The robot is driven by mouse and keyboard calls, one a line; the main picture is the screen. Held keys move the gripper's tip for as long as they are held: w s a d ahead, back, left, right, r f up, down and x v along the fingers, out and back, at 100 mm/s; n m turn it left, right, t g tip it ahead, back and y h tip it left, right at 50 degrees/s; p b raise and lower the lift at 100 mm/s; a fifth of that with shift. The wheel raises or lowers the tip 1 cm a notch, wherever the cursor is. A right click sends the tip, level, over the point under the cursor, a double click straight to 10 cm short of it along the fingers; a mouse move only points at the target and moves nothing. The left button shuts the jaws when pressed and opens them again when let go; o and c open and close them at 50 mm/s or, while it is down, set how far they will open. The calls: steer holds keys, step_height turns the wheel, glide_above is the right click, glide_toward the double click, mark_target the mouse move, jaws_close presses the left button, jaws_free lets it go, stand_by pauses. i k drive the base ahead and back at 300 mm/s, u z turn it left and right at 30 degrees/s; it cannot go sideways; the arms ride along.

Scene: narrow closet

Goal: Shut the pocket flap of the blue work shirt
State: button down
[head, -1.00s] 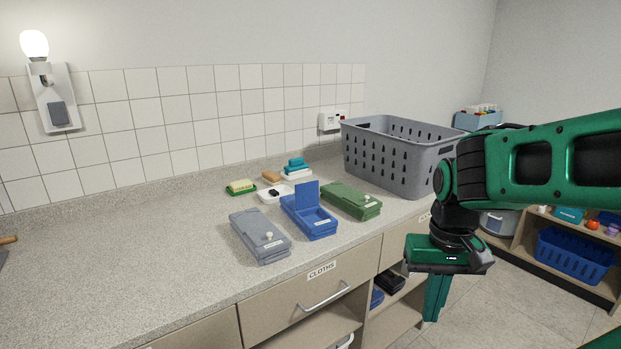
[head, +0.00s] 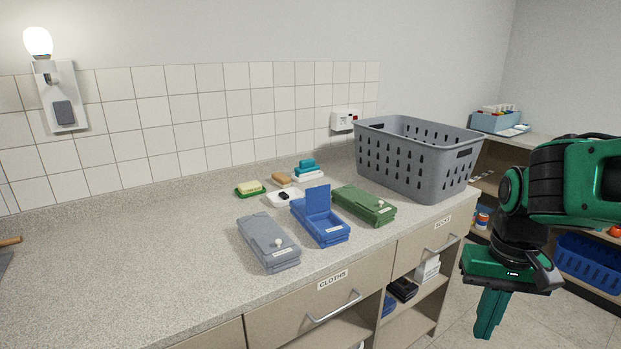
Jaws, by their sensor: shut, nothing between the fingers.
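The blue work shirt (head: 327,232) is a folded, box-like blue bundle on the counter, between a grey one and a green one. Its pocket flap (head: 317,201) stands up, open, at the far part of the shirt. A pale label shows on its near end. My gripper (head: 488,318) is at the right, beyond the counter's front edge and pointing down. Its fingers are together with nothing between them, well apart from the shirt.
A grey folded shirt (head: 268,242) lies left of the blue one and a green one (head: 364,205) right of it. A grey basket (head: 415,158) stands behind at right. Soap dishes (head: 284,198) sit behind the shirts.

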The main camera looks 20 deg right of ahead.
mark_target(317, 198)
steer(key=i, duration=1)
